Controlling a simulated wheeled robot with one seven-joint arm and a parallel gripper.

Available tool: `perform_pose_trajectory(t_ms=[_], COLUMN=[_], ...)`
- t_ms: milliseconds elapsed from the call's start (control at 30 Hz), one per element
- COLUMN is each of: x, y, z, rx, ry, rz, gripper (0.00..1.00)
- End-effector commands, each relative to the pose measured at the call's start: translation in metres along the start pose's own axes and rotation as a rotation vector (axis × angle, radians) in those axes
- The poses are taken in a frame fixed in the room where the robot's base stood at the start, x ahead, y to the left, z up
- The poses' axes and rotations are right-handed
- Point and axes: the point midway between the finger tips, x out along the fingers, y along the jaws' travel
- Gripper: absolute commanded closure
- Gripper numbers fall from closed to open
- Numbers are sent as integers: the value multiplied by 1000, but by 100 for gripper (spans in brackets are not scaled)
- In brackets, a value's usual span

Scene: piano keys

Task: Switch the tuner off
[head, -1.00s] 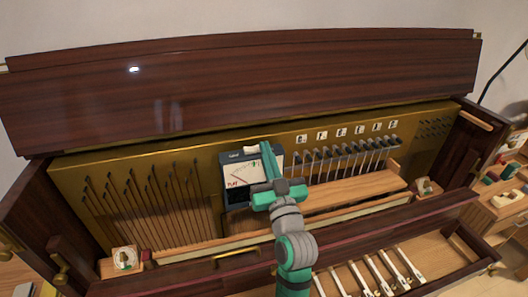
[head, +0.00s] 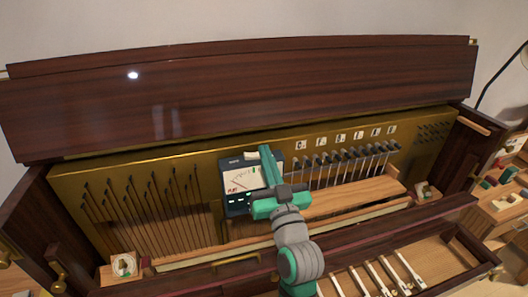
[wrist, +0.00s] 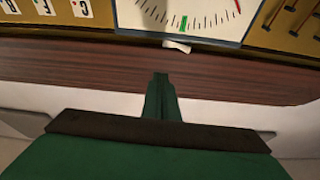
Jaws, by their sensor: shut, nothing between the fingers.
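The tuner (head: 227,207) is a dark box with a pale dial face, standing against the brass plate inside the open piano. A small white piece (head: 252,156) sits on its top edge; it also shows in the wrist view (wrist: 177,46). The wrist view shows the dial (wrist: 205,12) upside down at the top, with a green mark and a red needle. My gripper (head: 265,150) is shut and empty. Its fingertips (wrist: 161,76) are just right of the white piece in the head view, apart from it in the wrist view. My arm hides the tuner's right side.
A row of dark-tipped levers (head: 345,158) with note cards (head: 340,137) above stands right of the tuner. Slanted rods (head: 150,215) stand to the left. The raised wooden lid (head: 300,85) is behind, and white keys (head: 375,280) lie in front.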

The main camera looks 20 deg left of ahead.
Motion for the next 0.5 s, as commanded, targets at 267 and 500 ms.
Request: perform_pose_trajectory(t_ms=[267,500], x=[-44,-66], y=[-1,-3], z=[0,0], rx=[0,0], ry=[0,0], rz=[4,2], gripper=[100,100])
